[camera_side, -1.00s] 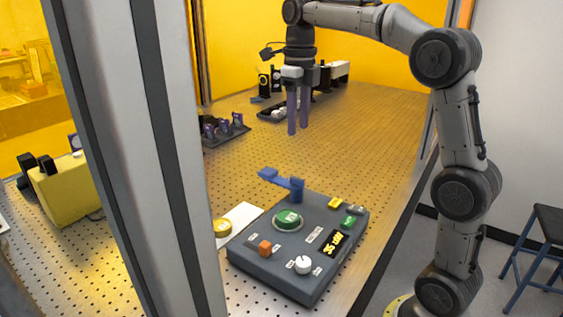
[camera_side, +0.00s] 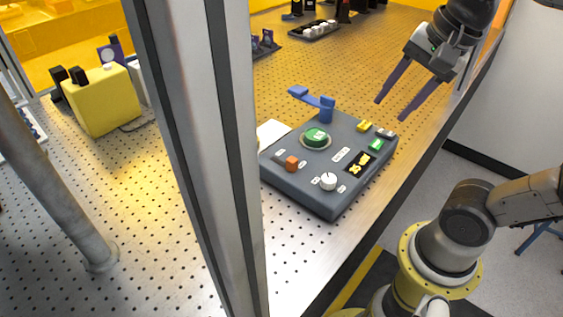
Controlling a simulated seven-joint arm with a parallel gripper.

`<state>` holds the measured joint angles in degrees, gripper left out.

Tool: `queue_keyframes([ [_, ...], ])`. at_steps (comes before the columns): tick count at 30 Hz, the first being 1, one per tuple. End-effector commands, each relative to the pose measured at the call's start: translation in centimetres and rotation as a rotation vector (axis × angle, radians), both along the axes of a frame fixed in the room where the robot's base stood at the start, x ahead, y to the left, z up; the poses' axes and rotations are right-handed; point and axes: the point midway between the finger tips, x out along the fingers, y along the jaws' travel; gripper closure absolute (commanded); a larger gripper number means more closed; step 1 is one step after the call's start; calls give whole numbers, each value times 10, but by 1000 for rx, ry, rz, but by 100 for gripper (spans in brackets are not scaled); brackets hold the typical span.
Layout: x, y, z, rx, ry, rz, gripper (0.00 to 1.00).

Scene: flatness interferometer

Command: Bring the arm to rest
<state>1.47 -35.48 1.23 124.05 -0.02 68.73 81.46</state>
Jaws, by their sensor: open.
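My gripper (camera_side: 391,108) is at the upper right, with its two long purple fingers apart and nothing between them. It hangs tilted, fingers pointing down and left, above the right part of the perforated table (camera_side: 330,75). The fingertips show just above and right of the grey control box (camera_side: 295,188) in the picture. My arm's base stands off the table at the lower right, and part of the arm is cut off by the picture's edge.
The box carries a green button (camera_side: 316,137), an orange knob (camera_side: 291,163), a white dial (camera_side: 328,182) and a lit display (camera_side: 360,162). A blue lever (camera_side: 325,107) stands behind it. A grey post (camera_side: 205,150) blocks part of the view. A yellow block (camera_side: 101,99) stands left.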

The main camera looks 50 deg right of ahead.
Motion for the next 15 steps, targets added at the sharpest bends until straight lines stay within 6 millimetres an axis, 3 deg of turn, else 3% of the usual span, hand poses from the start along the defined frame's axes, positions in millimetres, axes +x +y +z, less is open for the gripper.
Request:
queue_keyframes([
  [8,-25,5,-50,-264,-56,638,54],
  [15,-26,5,-76,-480,-70,1102,54],
])
